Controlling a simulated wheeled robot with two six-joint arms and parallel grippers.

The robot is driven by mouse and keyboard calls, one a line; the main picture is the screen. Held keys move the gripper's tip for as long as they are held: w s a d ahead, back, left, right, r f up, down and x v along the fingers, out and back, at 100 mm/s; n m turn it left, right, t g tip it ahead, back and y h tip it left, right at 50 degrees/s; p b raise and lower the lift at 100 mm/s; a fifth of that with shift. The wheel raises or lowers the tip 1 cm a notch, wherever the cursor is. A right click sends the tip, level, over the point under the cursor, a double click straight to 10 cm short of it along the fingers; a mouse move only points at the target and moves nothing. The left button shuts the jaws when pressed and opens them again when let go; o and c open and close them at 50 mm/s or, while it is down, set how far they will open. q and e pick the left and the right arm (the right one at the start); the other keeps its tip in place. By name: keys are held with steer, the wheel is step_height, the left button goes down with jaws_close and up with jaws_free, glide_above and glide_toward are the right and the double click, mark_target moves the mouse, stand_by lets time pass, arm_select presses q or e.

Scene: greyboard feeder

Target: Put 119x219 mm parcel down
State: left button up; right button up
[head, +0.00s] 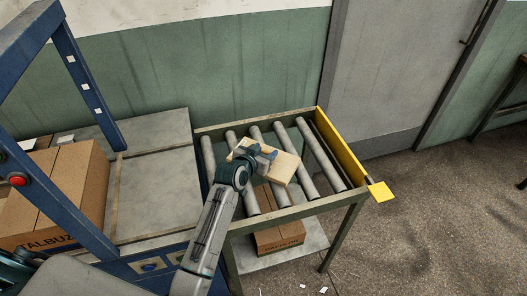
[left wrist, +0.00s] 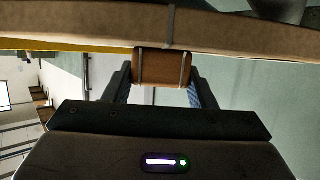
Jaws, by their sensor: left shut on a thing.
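The parcel (head: 285,170) is a flat, pale tan packet over the roller table. My left gripper (head: 264,158) is shut on its left part, and the arm covers some of it. I cannot tell whether the parcel touches the rollers (head: 310,172) or hangs just above them. In the left wrist view the long tan side of the parcel (left wrist: 90,28) crosses the top, with a thin band around it. The fingers of my left gripper (left wrist: 160,72) show below it, with a brown strapped face between them. My right gripper is not in view.
A yellow end plate (head: 342,150) borders the roller table's right side. A brown carton (head: 278,236) sits on the shelf below. At left stand a blue frame (head: 75,65) and large cartons (head: 75,180) by a grey worktop (head: 160,190). The right-hand rollers are clear.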

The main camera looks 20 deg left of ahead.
arm_select(q)
steer(key=shift+f+b, duration=0.3)
steer(key=shift+f, duration=0.25)
steer(key=o, duration=1.6)
steer(key=shift+s, duration=0.1)
steer(key=b+v, duration=0.1)
steer(key=v, duration=0.8)
steer(key=shift+s+r, duration=0.15)
steer(key=shift+s+a+r, duration=0.15)
steer(key=shift+s+r, duration=0.15)
steer(key=shift+s, duration=0.3)
